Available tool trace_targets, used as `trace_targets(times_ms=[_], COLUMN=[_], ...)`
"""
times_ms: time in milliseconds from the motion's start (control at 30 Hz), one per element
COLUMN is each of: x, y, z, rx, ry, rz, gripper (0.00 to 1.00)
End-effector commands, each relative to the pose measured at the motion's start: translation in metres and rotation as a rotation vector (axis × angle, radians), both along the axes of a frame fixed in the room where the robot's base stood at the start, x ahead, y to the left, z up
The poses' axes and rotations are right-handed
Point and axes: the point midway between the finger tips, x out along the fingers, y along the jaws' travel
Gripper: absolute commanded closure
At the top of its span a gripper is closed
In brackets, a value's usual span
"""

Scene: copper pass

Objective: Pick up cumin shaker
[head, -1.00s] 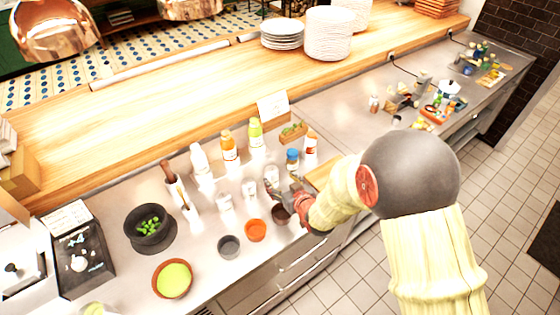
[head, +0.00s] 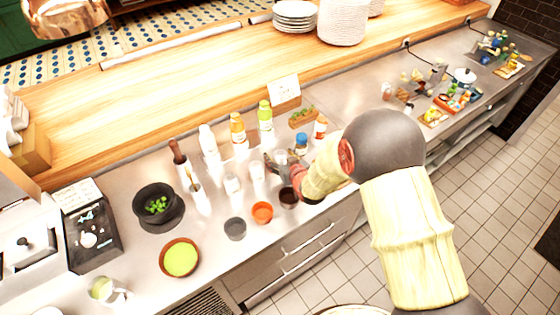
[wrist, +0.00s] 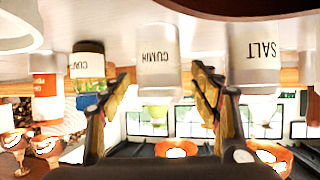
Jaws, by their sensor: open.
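The cumin shaker (wrist: 157,52) is a pale, translucent cylinder with a white label. It shows upside down in the wrist view, as the whole wrist picture is inverted. My gripper (wrist: 160,78) is open, with one finger on each side of the cumin shaker as seen from the wrist. I cannot tell how far the shaker sits between the fingers, and no contact is clear. In the head view my gripper (head: 273,166) is low over the counter by the row of shakers, partly hidden by my arm.
A salt shaker (wrist: 256,55) stands close to one side of the cumin, and a dark labelled jar (wrist: 88,65) to the other. Squeeze bottles (head: 238,133) stand behind. An orange bowl (head: 262,212) and a dark grey cup (head: 235,228) sit near the counter's front edge.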

Motion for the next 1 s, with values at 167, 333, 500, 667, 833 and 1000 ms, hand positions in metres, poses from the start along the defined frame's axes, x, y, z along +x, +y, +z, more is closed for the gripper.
trace_targets(times_ms=[167, 333, 500, 667, 833, 1000], x=[0.0000, -0.0001, -0.0001, -0.0003, -0.0003, 0.0001], y=[-0.0001, -0.0002, -0.0002, -0.0002, -0.0002, -0.0002], z=[0.0003, 0.0003, 0.0003, 0.0003, 0.0003, 0.0007], rx=[0.000, 0.000, 0.000, 0.000, 0.000, 0.000], ry=[0.000, 0.000, 0.000, 0.000, 0.000, -0.001], rz=[0.000, 0.000, 0.000, 0.000, 0.000, 0.000], gripper=[0.46, 0.56, 0.65, 0.74, 0.84, 0.88])
